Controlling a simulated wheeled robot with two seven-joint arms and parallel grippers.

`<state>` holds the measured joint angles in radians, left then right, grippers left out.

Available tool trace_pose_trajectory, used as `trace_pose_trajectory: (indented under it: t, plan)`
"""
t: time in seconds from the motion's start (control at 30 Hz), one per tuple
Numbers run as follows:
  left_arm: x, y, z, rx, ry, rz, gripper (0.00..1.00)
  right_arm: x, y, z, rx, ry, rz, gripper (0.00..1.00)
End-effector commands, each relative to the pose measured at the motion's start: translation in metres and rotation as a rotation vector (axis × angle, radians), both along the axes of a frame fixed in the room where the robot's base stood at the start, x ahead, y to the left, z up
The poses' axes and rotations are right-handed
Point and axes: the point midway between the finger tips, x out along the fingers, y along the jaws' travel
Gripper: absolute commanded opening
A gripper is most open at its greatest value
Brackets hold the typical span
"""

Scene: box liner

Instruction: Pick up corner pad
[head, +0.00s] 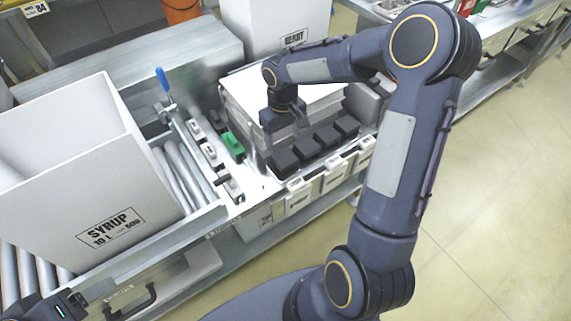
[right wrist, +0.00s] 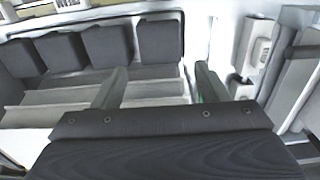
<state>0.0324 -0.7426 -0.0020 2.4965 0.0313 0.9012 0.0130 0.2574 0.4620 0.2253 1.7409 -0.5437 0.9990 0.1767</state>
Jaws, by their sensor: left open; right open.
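The corner pads are dark blocks in a row (head: 307,148) at the front of the pale bin, right of the green piece. Several also show along the top of the right wrist view (right wrist: 107,45). My right gripper (head: 284,130) hangs just behind the left end of the row in the head view. In the right wrist view my right gripper (right wrist: 158,82) is open, with nothing between its fingers. The nearest pad lies beyond the fingertips, apart from them. My left gripper (head: 84,300) is open at the bottom left edge, partly cut off, away from the pads.
A large open white box labelled SYRUP (head: 62,165) stands on rollers at the left. A blue-handled clamp (head: 163,85) and a green piece (head: 232,144) sit between box and pads. White labelled bins (head: 335,177) hang along the front edge. Another white box (head: 275,25) stands behind.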

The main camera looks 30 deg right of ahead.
Motion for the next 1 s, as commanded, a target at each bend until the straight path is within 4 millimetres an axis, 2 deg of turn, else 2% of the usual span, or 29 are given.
trace_pose_trajectory:
  t: [0.5,0.6,0.83,1.0]
  plan:
    - [0.000,0.000,0.001,0.000,-0.001,0.000,0.67,-0.003,-0.002,-0.067,0.001,0.004,0.001,0.67]
    - [0.000,0.000,0.001,0.000,0.000,0.000,0.67,-0.003,-0.002,-0.074,0.001,0.003,0.001,0.67]
    - [0.000,0.000,0.001,0.000,0.000,0.000,0.67,-0.002,-0.002,-0.075,0.001,0.001,0.000,0.67]
    - [0.000,0.000,0.001,0.000,0.000,0.000,0.67,-0.002,-0.002,-0.074,0.001,0.001,0.000,0.45]
